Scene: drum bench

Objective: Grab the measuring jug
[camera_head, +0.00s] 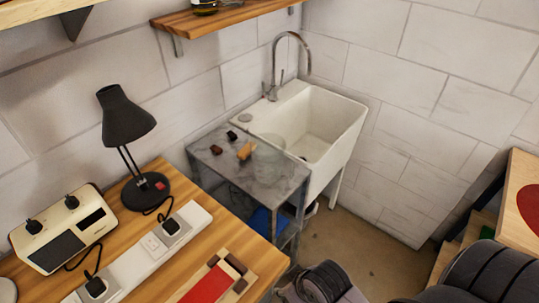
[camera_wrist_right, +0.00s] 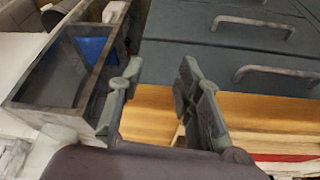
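A clear, see-through vessel, which looks like the measuring jug (camera_head: 268,157), stands on the grey side table (camera_head: 218,164) beside the sink. Its outline is faint, and I cannot make out a handle or markings. My right gripper (camera_head: 322,284) shows at the bottom of the head view, in front of and below the side table, well apart from the jug. In the right wrist view its two fingers (camera_wrist_right: 158,78) are spread with nothing between them. I cannot pick out the jug in that view. My left gripper does not show.
Small brown and dark items (camera_head: 245,150) lie by the jug. A white sink (camera_head: 322,128) with a tall tap stands behind. A wooden bench (camera_head: 150,184) holds a black lamp (camera_head: 127,118) and power strip (camera_head: 150,248). Drawers with handles (camera_wrist_right: 225,45) show in the wrist view.

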